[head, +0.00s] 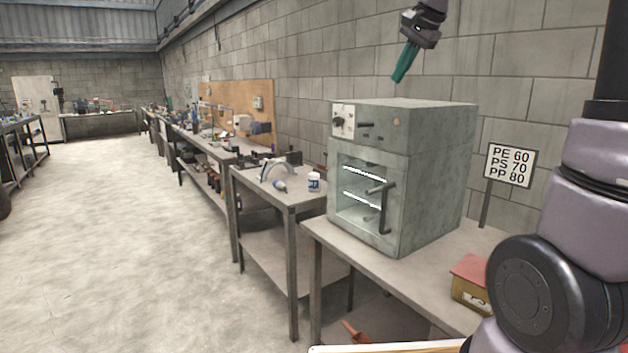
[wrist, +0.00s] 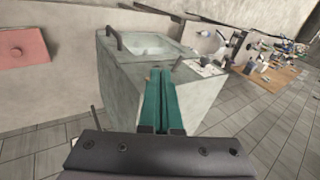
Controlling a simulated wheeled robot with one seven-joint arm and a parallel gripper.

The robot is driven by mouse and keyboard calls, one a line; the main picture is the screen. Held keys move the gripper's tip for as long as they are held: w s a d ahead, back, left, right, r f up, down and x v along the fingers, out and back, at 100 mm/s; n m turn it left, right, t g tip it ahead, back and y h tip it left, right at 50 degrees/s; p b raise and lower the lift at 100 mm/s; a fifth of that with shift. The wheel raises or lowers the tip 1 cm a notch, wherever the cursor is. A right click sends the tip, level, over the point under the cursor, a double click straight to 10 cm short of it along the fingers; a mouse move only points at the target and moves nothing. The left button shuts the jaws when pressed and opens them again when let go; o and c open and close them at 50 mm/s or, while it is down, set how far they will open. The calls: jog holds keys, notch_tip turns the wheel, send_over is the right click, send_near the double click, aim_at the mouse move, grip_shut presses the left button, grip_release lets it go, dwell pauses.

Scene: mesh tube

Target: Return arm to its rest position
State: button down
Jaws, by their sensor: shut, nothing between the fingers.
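My gripper (head: 404,62) has teal fingers and hangs high in the air, above the grey oven, in the head view. Its fingers point down and slightly left. In the wrist view my gripper (wrist: 160,72) shows its two teal fingers side by side, closed together with nothing between them. Part of my arm (head: 570,230) fills the right side of the head view. The link between it and the gripper is out of view.
The grey oven (head: 430,190), with a glass door and handle, stands on a metal table (head: 330,240). Right of it are a sign (head: 508,165) and a red-lidded box (head: 470,283). The floor at left is clear.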

jog(key=s+d+f+n, duration=0.1)
jog(key=s+f+n, duration=0.2)
jog(key=s, duration=0.9)
jog(key=s+d+f+n+t+h, duration=0.1)
jog(key=s+f+n, duration=0.2)
jog(key=s, duration=1)
notch_tip(320, 180, down, 4)
jog(key=shift+s+r, duration=0.1)
jog(key=shift+s, duration=0.05)
